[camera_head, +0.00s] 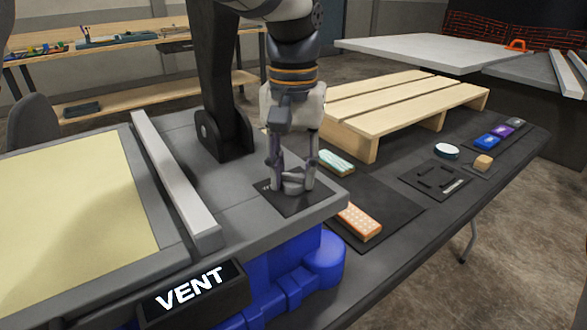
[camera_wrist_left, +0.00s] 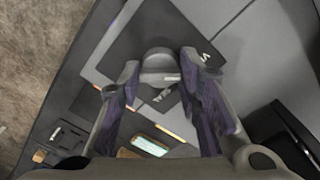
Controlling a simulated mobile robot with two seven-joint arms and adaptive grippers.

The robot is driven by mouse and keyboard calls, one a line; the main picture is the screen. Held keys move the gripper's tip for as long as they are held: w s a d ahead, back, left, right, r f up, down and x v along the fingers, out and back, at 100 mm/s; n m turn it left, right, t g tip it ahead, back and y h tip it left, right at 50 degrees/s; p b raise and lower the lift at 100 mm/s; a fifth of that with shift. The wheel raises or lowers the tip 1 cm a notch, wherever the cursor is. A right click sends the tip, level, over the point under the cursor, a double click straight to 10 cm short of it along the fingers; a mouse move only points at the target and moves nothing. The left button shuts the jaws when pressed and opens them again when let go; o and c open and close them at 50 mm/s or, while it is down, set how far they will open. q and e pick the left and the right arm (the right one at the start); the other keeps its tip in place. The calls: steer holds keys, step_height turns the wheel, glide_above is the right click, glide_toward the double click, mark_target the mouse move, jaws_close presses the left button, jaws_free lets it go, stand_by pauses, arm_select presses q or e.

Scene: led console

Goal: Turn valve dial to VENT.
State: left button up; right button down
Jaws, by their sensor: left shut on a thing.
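The valve dial (camera_head: 293,186) is a small grey round knob on a dark square plate (camera_head: 274,200), at the right corner of the grey console top (camera_head: 243,219). The dial also shows in the left wrist view (camera_wrist_left: 159,61), with a pale mark on its near side. My left gripper (camera_head: 293,181) points down from above, with one finger on each side of the dial, shut on it. The display (camera_head: 189,289) on the console's front edge reads VENT in white letters. The dial's pointer direction cannot be made out. My right gripper is not in view.
A raised pale bar (camera_head: 175,180) crosses the console left of the dial. A blue housing (camera_head: 290,275) is below. On the dark table stand an orange keypad block (camera_head: 359,222), a teal block (camera_head: 337,161), a wooden pallet (camera_head: 400,107) and several small items.

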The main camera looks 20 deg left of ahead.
mark_target(293, 175)
arm_select(q)
steer(key=shift+n, duration=0.4)
steer(key=o, duration=1.1)
steer(key=shift+o, duration=0.2)
step_height(293, 175, up, 12)
steer(key=shift+f, duration=0.1)
